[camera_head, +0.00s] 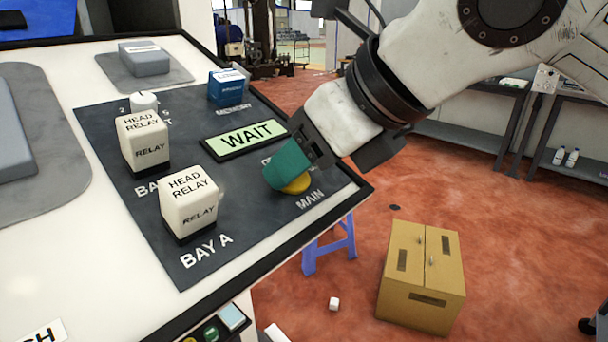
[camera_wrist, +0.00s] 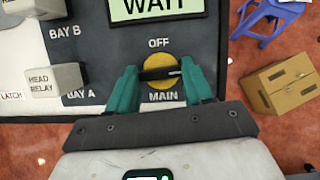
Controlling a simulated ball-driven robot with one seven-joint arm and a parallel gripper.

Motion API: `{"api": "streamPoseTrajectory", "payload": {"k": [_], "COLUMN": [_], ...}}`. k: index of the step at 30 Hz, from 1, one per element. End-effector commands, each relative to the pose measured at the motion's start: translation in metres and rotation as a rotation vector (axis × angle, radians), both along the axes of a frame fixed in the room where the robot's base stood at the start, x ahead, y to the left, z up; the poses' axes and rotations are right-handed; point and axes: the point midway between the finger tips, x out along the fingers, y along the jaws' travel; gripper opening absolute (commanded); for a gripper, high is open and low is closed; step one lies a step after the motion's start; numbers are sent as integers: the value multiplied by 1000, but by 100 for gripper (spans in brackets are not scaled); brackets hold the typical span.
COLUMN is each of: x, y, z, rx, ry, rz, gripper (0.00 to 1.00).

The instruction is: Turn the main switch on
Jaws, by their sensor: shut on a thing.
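The main switch has a round yellow base (camera_head: 297,186) and sits at the right edge of the dark panel, beside the label MAIN. In the wrist view its yellow base (camera_wrist: 160,90) lies between the labels OFF and MAIN, with a dark bar-shaped handle (camera_wrist: 160,74) lying roughly left to right across it. My gripper (camera_head: 288,166) is down at the switch, with teal fingers. In the wrist view my gripper (camera_wrist: 163,78) has one finger at each end of the handle, shut on it. In the head view the fingers hide the handle and part of the base.
A lit green display (camera_head: 246,136) reads WAIT. Two white relay blocks (camera_head: 143,141) (camera_head: 190,203) stand at bays on the left of the panel, and a blue memory block (camera_head: 227,87) at its back. A cardboard box (camera_head: 421,275) and blue stool (camera_head: 330,245) are on the floor.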

Motion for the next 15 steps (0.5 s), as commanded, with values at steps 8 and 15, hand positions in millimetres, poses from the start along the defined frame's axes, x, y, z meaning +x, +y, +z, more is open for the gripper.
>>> {"api": "streamPoseTrajectory", "payload": {"k": [8,15], "x": [0,0], "y": [0,0], "z": [-1,0], "rx": [18,23], "ry": [25,31], "rz": [-78,-94], "gripper": [21,21]}}
